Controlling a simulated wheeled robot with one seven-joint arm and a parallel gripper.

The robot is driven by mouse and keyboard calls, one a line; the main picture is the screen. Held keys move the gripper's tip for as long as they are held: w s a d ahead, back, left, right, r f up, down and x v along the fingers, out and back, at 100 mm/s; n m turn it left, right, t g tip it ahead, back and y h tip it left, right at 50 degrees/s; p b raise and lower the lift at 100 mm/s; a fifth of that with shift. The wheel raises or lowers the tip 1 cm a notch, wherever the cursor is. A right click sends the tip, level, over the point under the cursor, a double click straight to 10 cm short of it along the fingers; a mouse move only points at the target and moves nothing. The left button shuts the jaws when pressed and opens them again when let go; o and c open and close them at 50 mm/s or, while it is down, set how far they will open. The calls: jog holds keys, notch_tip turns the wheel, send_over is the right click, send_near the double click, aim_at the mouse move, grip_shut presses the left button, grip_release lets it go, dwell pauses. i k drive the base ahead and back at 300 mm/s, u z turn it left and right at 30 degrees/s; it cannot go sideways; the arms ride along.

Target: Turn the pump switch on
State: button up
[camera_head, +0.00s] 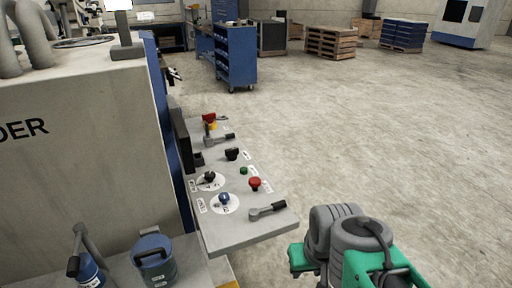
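A grey control panel (245,238) juts out from the side of a large grey machine, left of the middle. It carries a black knob (210,177) and a blue knob (224,198), each on a white round plate. A lever with a black grip (268,210) lies at the near end, and a black knob (232,154) sits farther back. The labels are too small to read, so I cannot tell which control is the pump switch. My grey and green arm shows at the bottom, right of the panel and apart from it. I cannot make out gripper fingers.
A red button (255,184) and a green button (243,171) sit among the controls. The grey machine (80,150) blocks the left. A blue-lidded container (154,258) stands at bottom left. Open concrete floor (390,140) lies to the right, with pallets (331,42) far back.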

aim_at(231, 153)
jog(key=z, duration=1.4)
jog(key=i, duration=2.45)
jog(key=u, duration=4.3)
jog(key=i, duration=0.5)
jog(key=u, duration=0.1)
